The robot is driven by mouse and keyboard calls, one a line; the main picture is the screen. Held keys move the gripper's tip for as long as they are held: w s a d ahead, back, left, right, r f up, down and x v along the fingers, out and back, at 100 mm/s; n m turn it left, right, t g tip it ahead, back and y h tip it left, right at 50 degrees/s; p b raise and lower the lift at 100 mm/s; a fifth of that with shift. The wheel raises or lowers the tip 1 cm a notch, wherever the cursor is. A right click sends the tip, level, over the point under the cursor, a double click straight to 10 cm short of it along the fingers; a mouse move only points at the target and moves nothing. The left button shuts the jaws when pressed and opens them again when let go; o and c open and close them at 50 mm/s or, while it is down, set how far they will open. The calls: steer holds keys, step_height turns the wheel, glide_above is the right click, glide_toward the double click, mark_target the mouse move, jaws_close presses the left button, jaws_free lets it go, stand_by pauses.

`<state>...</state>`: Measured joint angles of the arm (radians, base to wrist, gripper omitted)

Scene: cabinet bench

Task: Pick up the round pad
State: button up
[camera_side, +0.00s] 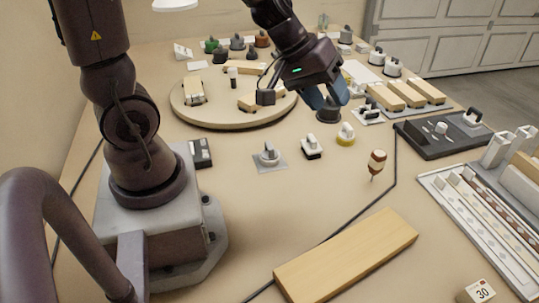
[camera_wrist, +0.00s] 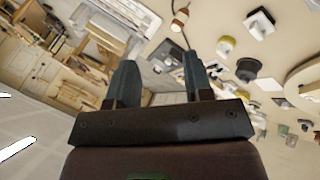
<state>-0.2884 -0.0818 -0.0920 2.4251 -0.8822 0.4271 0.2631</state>
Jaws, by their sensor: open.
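My gripper (camera_side: 326,96) is open, with its two blue-grey fingers angled down over the middle of the table. In the wrist view the space between the fingers (camera_wrist: 160,60) is empty. A dark grey round piece (camera_side: 328,115) shows just below the fingertips in the side view; in the wrist view it (camera_wrist: 247,70) lies to the right of the fingers, apart from them. A yellow round pad (camera_side: 345,141) with a white knob stands close by, and also shows in the wrist view (camera_wrist: 226,46). I cannot tell which of these two is the round pad named.
A brown-and-white piece (camera_side: 376,162) and a wooden block (camera_side: 345,255) are nearer. A dark tray (camera_side: 420,142) is right.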

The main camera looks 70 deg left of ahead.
steer(key=w+a+f+n+y, duration=0.3)
steer(key=a+f+n, duration=0.2)
steer(key=a, duration=0.1)
steer(key=n+g+y, duration=0.4)
steer(key=n+g, duration=0.1)
steer(key=g, duration=0.1)
glide_toward(270, 145)
steer(key=x, duration=0.4)
steer(key=shift+w+a+f, duration=0.2)
steer(key=shift+a+f, duration=0.05)
steer(key=shift+a, duration=0.25)
steer(key=x, duration=0.4)
steer(key=shift+s+d+f, duration=0.15)
steer(key=shift+s+d, duration=0.05)
steer(key=shift+d, duration=0.1)
steer(key=shift+a+f, duration=0.25)
steer(key=shift+f, duration=0.4)
steer(key=shift+c, duration=0.5)
jaws_close()
